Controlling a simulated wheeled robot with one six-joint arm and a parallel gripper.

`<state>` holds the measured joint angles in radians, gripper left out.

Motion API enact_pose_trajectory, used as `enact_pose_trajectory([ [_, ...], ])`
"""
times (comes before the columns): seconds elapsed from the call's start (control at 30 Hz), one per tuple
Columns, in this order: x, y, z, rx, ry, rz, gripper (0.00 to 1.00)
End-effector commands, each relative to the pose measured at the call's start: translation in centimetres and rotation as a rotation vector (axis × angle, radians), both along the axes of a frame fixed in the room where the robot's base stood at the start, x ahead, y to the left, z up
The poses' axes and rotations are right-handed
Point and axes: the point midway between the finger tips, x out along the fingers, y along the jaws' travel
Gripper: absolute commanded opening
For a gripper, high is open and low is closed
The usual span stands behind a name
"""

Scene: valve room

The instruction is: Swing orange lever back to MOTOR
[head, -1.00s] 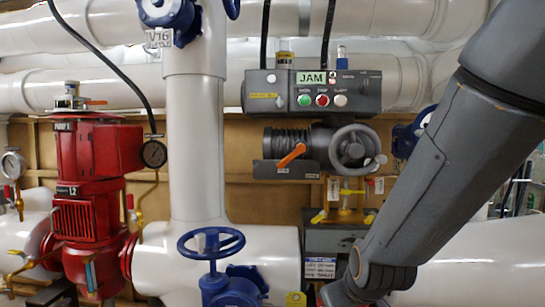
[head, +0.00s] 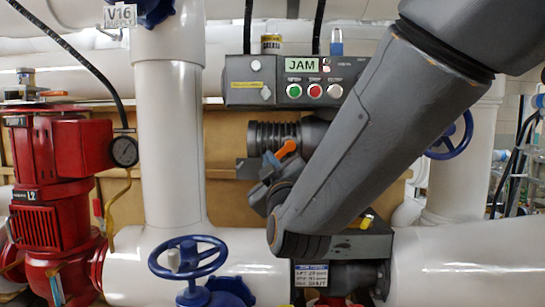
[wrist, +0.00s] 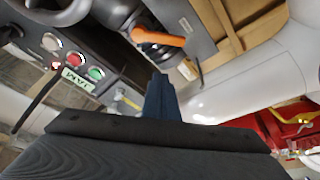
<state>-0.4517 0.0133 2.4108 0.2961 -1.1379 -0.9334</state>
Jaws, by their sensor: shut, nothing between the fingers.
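The orange lever (head: 286,149) sits on the front of the dark grey valve actuator (head: 272,131), slanting from lower left to upper right in the head view. My arm hides the right part of the actuator and its handwheel. In the wrist view the lever (wrist: 160,37) lies above my fingertips, on a dark round hub beside a grey plate (wrist: 190,25). My gripper (wrist: 159,84) is shut and empty. In the head view my gripper (head: 269,162) is just below and left of the lever. Contact cannot be told. No MOTOR marking is readable.
A control box (head: 300,82) with a JAM display and several buttons is above the actuator. A white vertical pipe (head: 172,140) and red pump (head: 45,190) stand left. A blue handwheel (head: 188,258) is below, on the large horizontal pipe (head: 460,262).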

Motion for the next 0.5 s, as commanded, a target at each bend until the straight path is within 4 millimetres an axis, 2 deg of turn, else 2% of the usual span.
enact_pose_trajectory([
  [0.27,-0.3,1.2,0.0,0.0,0.003,0.02,0.0],
  [0.37,0.3,1.3,0.1,0.0,0.003,0.019,0.0],
  [0.5,2.0,1.5,0.6,-0.001,0.004,0.017,0.0],
])
